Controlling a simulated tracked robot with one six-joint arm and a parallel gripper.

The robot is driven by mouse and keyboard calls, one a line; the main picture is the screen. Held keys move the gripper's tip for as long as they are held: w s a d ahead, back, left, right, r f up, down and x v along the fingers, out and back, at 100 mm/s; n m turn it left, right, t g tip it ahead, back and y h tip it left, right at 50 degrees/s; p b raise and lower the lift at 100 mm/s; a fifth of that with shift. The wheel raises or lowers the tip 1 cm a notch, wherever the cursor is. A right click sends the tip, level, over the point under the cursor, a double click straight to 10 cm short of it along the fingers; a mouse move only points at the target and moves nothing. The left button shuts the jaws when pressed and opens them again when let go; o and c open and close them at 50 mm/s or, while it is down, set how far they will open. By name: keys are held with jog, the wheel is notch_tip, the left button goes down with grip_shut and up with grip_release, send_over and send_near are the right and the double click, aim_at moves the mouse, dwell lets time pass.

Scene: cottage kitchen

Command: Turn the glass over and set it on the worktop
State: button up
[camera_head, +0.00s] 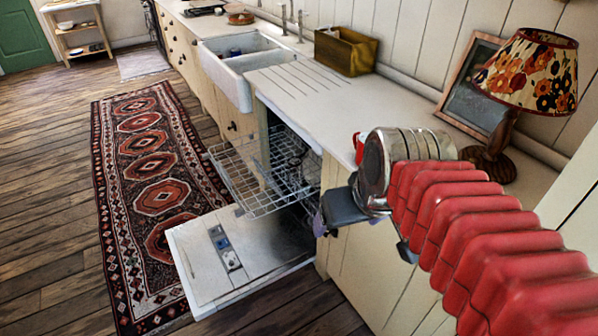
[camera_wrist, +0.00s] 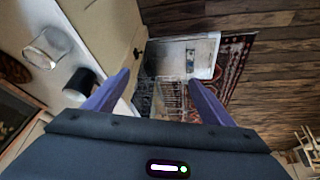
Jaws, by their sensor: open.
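A clear glass (camera_wrist: 55,42) stands on the pale worktop (camera_wrist: 32,85), at the upper left of the wrist view. I cannot tell which end of it is up. In the head view my arm covers much of that area, and I cannot make the glass out for sure. My gripper (camera_wrist: 158,76) has its two purple fingers spread wide with nothing between them. It is apart from the glass, which lies to the left of the fingers. In the head view my gripper (camera_head: 332,212) hangs beyond the worktop (camera_head: 335,110) front edge, beside the open dishwasher.
A dark-mouthed cup (camera_wrist: 82,85) stands close to the left finger. The dishwasher door (camera_head: 240,260) is down and its rack (camera_head: 250,178) is out. A lamp (camera_head: 530,75) and a picture frame (camera_head: 470,90) stand at the right. The worktop is clear towards the sink (camera_head: 235,60).

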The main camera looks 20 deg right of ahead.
jog(key=s+a, duration=0.1)
jog(key=a, duration=0.1)
jog(key=s+a+f, duration=0.1)
jog(key=s+a, duration=0.1)
jog(key=shift+f, duration=0.1)
jog(key=shift+o, duration=0.2)
